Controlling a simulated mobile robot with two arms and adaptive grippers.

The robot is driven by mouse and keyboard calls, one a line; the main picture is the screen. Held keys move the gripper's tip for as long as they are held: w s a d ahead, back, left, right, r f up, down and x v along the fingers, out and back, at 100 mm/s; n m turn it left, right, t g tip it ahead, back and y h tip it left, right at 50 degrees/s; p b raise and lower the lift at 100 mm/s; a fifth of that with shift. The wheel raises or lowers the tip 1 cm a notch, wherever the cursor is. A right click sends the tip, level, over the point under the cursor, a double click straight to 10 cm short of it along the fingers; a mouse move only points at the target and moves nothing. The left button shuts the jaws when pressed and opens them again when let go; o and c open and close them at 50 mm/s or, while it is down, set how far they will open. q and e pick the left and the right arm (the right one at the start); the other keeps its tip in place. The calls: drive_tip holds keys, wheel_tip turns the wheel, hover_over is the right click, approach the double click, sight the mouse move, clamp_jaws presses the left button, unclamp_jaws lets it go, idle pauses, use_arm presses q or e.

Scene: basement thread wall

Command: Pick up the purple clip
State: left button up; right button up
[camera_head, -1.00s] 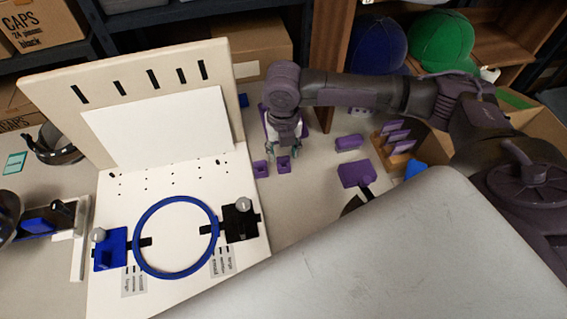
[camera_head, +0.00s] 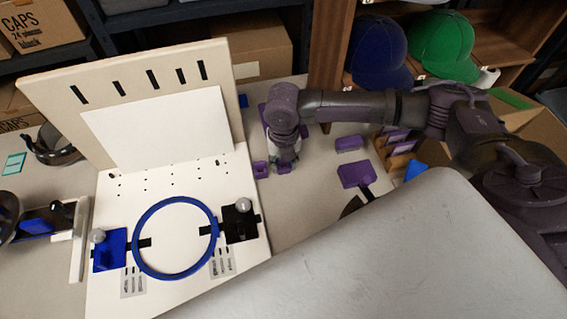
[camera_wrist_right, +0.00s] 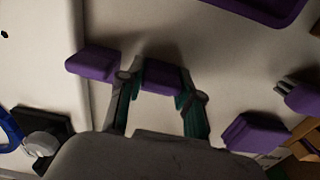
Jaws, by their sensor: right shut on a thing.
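My right gripper (camera_wrist_right: 160,92) is shut on a small purple clip (camera_wrist_right: 161,77), with one teal-padded finger on each side of it in the right wrist view. In the head view this clip (camera_head: 285,168) shows just below my right gripper (camera_head: 284,160), low at the table surface. I cannot tell whether the clip still touches the table. A second purple clip (camera_head: 261,170) stands just to its left, outside the fingers, and also shows in the right wrist view (camera_wrist_right: 94,64). My left gripper is not in view.
A white board with a blue hoop (camera_head: 137,240) stands left of the clips. A purple block (camera_head: 349,143), a purple-handled tool (camera_head: 356,174) and a rack with purple pieces (camera_head: 402,143) lie to the right. A purple tray (camera_wrist_right: 262,8) lies behind. Bare table lies between.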

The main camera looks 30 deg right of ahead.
drive_tip(key=shift+r, duration=0.1)
drive_tip(key=shift+w+r, duration=0.1)
drive_tip(key=shift+r, duration=0.5)
wheel_tip(320, 180, up, 3)
drive_tip(key=shift+f, duration=0.15)
drive_tip(key=s+d+r, duration=0.2)
drive_tip(key=s+r, duration=0.1)
drive_tip(key=s, duration=0.2)
drive_tip(key=s+d+r+p, duration=0.1)
drive_tip(key=s+d+r, duration=0.1)
drive_tip(key=s+r, duration=0.2)
drive_tip(key=shift+s+d, duration=0.35)
drive_tip(key=shift+s, duration=0.6)
drive_tip(key=shift+w, duration=0.1)
